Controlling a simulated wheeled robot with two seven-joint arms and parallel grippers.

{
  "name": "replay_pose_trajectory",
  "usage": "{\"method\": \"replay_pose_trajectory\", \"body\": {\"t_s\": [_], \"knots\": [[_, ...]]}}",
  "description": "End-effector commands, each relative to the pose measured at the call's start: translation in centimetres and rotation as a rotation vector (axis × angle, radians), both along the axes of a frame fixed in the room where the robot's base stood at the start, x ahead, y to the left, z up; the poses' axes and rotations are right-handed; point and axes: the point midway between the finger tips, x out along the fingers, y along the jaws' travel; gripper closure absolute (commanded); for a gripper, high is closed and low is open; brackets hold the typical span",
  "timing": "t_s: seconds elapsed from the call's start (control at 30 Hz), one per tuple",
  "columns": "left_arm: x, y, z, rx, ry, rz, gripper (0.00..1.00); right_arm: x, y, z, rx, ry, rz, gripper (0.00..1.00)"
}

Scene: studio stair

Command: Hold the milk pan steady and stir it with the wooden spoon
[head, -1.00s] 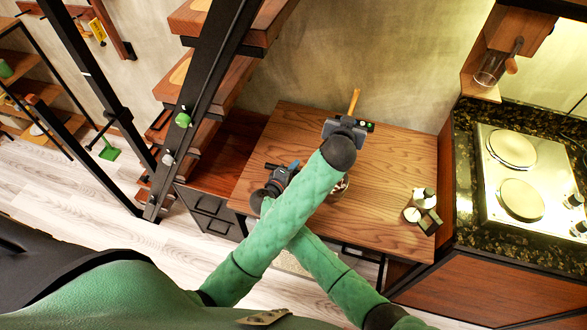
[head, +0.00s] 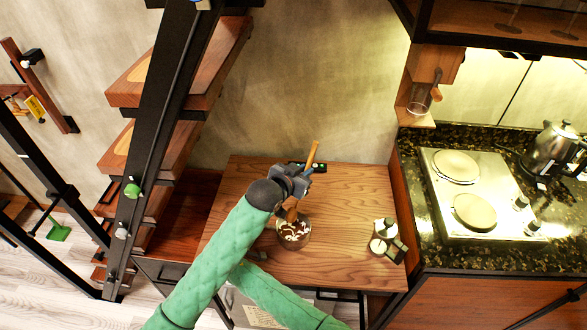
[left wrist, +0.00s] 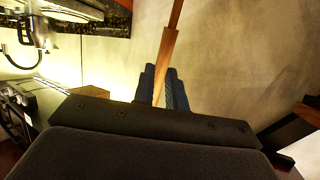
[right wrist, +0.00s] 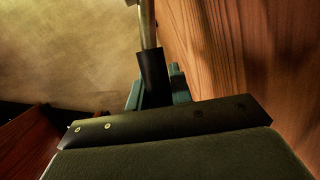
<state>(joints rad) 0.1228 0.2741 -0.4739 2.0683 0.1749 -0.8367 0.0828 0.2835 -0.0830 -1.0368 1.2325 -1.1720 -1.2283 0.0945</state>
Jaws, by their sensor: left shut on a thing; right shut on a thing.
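The milk pan (head: 293,234) stands on the wooden table with a dark brown, white-streaked content. My left gripper (head: 290,181) is above the pan, shut on the wooden spoon (head: 313,155). The spoon is tilted, and its lower part reaches down into the pan. The spoon's shaft (left wrist: 168,48) rises from the jaws in the left wrist view. In the right wrist view, my right gripper (right wrist: 158,92) is shut on the pan's black handle (right wrist: 152,66). In the head view, my left arm hides this gripper and the handle.
The wooden table (head: 350,205) has free room right of the pan. Small white-and-dark items (head: 385,240) stand near its right edge. A dark device (head: 308,165) lies at the back. The hob (head: 475,195) and kettle (head: 552,148) are at the right; open stairs (head: 160,120) rise at the left.

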Motion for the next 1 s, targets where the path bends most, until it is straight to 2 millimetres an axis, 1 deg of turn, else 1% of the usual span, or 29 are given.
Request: {"method": "replay_pose_trajectory", "body": {"t_s": [0.17,0.33,1.0], "knots": [[0.0,-0.3,0.2,0.0,0.001,-0.037,1.0,0.0,-0.1,-0.1,-0.001,0.001,-0.001,1.0],[0.0,-0.3,-0.5,0.0,0.003,-0.041,1.0,0.0,-0.1,-0.1,-0.001,0.001,-0.001,1.0],[0.0,-0.2,-5.8,0.002,0.003,-0.038,1.0,0.0,-0.1,-0.1,-0.001,0.001,-0.001,1.0]]}}
